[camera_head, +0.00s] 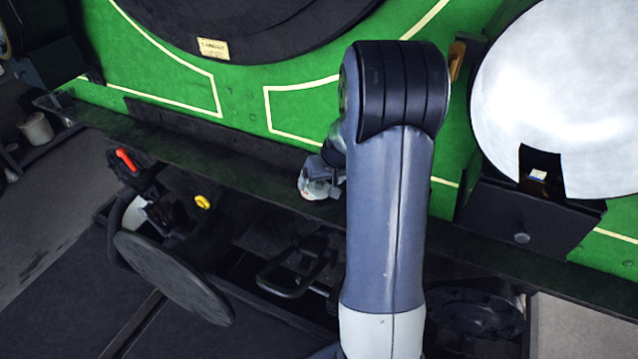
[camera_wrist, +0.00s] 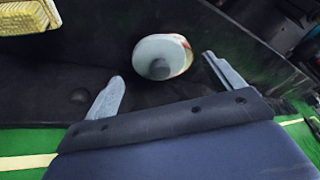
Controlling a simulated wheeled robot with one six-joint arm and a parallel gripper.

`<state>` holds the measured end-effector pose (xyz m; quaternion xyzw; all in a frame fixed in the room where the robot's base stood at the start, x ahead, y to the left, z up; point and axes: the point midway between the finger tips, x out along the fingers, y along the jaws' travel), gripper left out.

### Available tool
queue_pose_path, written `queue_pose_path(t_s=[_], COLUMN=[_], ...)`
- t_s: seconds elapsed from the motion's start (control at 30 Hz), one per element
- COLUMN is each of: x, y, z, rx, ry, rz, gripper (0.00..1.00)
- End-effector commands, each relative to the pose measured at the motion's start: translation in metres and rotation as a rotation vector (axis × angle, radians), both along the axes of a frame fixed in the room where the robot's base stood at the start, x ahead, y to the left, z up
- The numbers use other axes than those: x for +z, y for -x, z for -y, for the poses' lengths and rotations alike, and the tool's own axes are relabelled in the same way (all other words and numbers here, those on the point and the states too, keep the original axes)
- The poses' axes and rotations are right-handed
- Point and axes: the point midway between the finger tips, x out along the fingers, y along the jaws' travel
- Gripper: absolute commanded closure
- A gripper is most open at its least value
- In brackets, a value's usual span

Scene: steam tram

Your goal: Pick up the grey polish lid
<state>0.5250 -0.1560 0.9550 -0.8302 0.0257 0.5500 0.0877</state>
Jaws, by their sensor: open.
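A small round pale vessel (camera_wrist: 170,43), with a reddish patch on its right side, sits on the dark running board in the wrist view. A dark grey round shape (camera_wrist: 158,69) shows within its pale rim; I cannot tell whether this is the grey polish lid. My gripper (camera_wrist: 163,67) is open, its two fingers spread to either side of the vessel, with nothing held. In the head view the pale vessel (camera_head: 313,187) is partly hidden by my gripper (camera_head: 330,178) and arm. No other grey lid can be made out.
The dark running board (camera_head: 230,150) runs along the green tram side (camera_head: 240,85). A large round pale plate (camera_head: 560,80) and a dark box with a knob (camera_head: 520,235) stand at right. A yellow ribbed thing (camera_wrist: 25,17) is at the wrist view's upper left.

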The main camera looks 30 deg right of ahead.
Motion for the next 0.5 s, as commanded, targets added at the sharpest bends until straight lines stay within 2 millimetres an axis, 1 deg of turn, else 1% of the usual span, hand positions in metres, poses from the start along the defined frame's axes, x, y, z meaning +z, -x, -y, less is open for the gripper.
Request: queue_pose_path(t_s=[0.13,0.4,0.5], x=[-0.0102,-0.0116,-0.0115], y=[-0.0043,-0.0051,-0.0050], z=[-0.0010,-0.0010,-0.0010], rx=[0.001,0.001,0.001], ry=[0.000,0.001,0.000], rz=[-0.001,0.001,0.000], gripper=[0.12,0.12,0.20])
